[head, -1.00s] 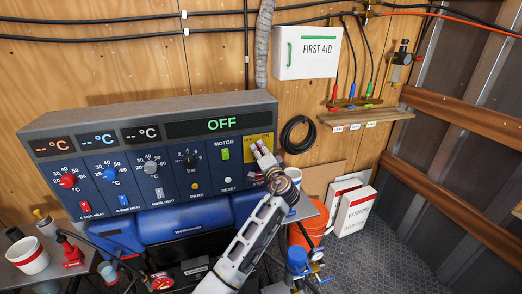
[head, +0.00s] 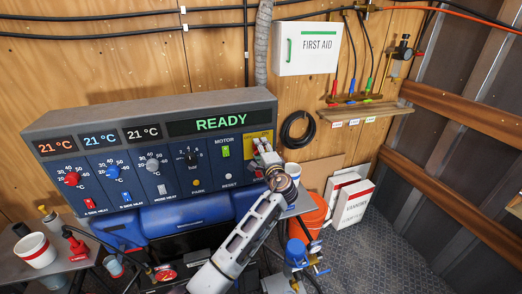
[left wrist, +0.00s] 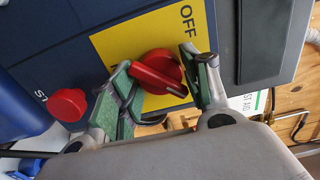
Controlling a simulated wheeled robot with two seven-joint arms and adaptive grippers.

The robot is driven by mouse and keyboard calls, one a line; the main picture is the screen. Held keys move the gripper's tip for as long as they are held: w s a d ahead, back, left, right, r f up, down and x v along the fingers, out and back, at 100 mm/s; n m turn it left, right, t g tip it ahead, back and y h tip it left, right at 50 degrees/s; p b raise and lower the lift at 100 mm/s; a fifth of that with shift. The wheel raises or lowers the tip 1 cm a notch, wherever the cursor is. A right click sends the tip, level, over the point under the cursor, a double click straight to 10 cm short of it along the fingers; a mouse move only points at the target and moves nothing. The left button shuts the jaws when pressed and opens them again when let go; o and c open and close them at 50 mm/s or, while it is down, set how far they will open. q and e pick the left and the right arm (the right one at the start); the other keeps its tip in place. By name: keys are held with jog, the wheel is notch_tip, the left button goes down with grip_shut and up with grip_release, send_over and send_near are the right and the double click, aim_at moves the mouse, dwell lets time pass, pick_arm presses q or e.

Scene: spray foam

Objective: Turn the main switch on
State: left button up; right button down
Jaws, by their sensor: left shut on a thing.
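The main switch (left wrist: 156,72) is a red rotary knob on a yellow plate (left wrist: 118,42) marked OFF. In the left wrist view its handle slants down to the right, and the plate's other marking is mostly covered. My left gripper (left wrist: 165,70) is shut on the knob, with a finger on each side. In the head view my left gripper (head: 262,150) reaches the upper right of the console and hides most of the knob. The console display (head: 207,124) reads READY, and the three small readouts (head: 98,139) show 21 °C. My right gripper is not in view.
A red round button (left wrist: 68,104) sits close beside my gripper. The console (head: 75,118) also carries several dials, a green motor switch (head: 226,152) and small rocker switches. A red bucket (head: 308,218) and white boxes (head: 352,203) stand to the right. Floor is clear further right.

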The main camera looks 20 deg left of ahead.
pick_arm(q)
jog(key=o, duration=1)
jog(key=shift+s+d, duration=0.1)
jog(key=shift+s, duration=0.05)
jog(key=shift+v, duration=5.9)
jog(key=shift+f, duration=0.1)
